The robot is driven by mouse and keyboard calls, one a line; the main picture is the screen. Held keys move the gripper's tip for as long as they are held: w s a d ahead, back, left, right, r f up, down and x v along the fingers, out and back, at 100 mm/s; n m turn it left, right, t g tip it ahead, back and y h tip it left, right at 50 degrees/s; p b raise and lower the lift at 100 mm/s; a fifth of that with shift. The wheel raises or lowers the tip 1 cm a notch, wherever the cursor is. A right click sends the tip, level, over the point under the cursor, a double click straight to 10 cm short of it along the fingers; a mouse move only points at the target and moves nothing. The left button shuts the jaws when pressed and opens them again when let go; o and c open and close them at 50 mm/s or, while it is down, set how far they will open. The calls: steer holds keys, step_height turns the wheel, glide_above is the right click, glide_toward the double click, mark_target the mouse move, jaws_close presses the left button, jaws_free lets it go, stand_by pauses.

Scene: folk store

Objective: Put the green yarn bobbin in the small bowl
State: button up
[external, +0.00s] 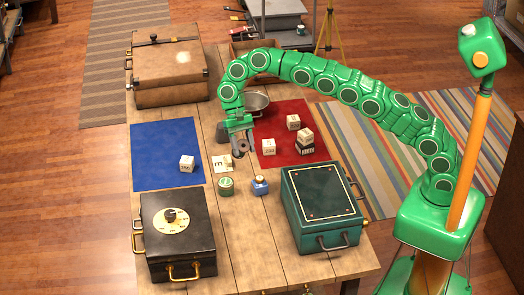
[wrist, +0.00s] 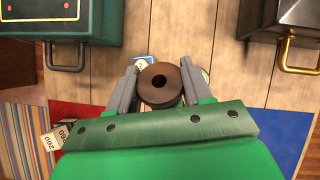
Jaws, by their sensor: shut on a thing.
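My gripper (external: 240,146) is shut on a dark brown, round, spool-like thing with a hole in its middle (wrist: 161,85). The small metal bowl (external: 256,101) stands on the table behind my gripper in the external view, at the far edge of the red mat. A small round green thing (external: 226,187) stands on the table in front of my gripper. A blue one (external: 259,187) stands to its right. I cannot tell whether the green thing is a bobbin.
A red mat (external: 270,118) bears several pale lettered blocks. A black box with a dial (external: 178,250) and a dark green box (external: 325,200) stand in front. A brown case (external: 168,65) stands far left.

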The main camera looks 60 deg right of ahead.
steer(key=shift+n+t+h, duration=0.5)
steer(key=w+d, duration=0.4)
steer(key=shift+d+f, duration=0.15)
steer(key=w+d+r+n+t+h, duration=0.1)
steer(key=w+d+r+n+t, duration=0.15)
steer(key=w+d, duration=0.7)
steer(key=w+d+r+n+t, duration=0.1)
steer(key=w+d+t, duration=0.2)
steer(key=d, duration=1.3)
steer(key=w+d+r+n+t+h, duration=0.1)
steer(key=w+d+r+n+t, duration=0.15)
steer(key=w+d, duration=0.7)
glide_toward(258, 106)
steer(key=shift+m+t, duration=0.3)
steer(key=shift+m, duration=0.1)
steer(key=shift+s+a+f, duration=0.2)
steer(key=shift+a+f, duration=1.2)
steer(key=shift+s+a+f, duration=0.15)
steer(key=shift+a+f, duration=1.25)
steer(key=o, duration=1.1)
